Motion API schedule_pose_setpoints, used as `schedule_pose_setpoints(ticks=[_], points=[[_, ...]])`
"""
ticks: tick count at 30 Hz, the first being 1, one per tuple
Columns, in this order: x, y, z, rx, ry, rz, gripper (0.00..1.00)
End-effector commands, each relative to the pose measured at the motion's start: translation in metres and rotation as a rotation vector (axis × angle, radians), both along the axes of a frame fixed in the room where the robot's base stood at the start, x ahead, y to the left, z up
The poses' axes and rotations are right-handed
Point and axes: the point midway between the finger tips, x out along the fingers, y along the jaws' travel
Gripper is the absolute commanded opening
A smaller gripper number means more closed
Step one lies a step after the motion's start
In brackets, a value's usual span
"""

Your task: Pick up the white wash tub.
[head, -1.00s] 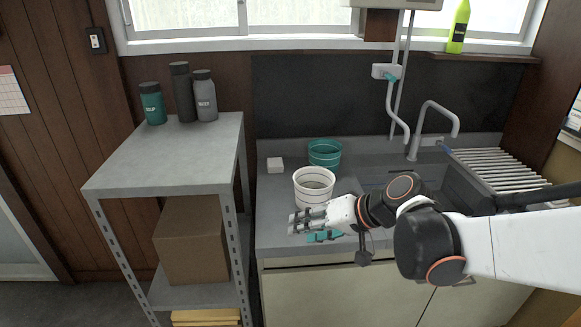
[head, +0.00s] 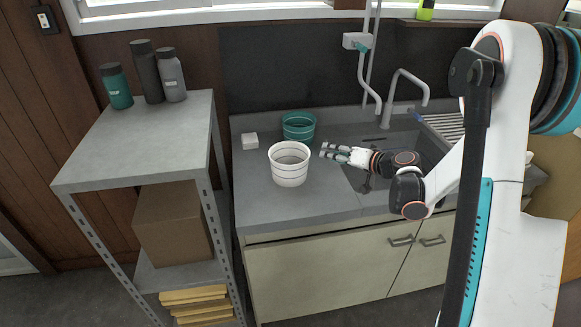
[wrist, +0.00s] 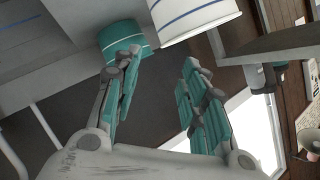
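The white wash tub (head: 289,172) stands upright on the grey counter, left of the sink, with thin dark bands around it. In the wrist view the tub (wrist: 200,14) shows at the top edge, partly cut off, beyond my fingers. My gripper (head: 326,151) is just right of the tub, its fingers pointing left towards it, with a small gap. In the wrist view my gripper (wrist: 163,62) is open, with nothing between its teal-padded fingers.
A teal tub (head: 299,128) stands close behind the white one, with a small white block (head: 250,141) to its left. The sink (head: 375,165) and tap (head: 400,85) are to the right. A metal shelf (head: 140,140) with bottles stands left.

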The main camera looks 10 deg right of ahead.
Motion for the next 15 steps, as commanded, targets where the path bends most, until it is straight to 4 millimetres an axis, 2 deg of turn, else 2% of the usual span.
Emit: schedule_pose_setpoints(ticks=[9, 15], points=[[0.046, 0.030, -0.020, 0.000, 0.002, 0.002, 0.39], [0.058, 0.037, -0.023, 0.000, 0.001, 0.002, 0.39]])
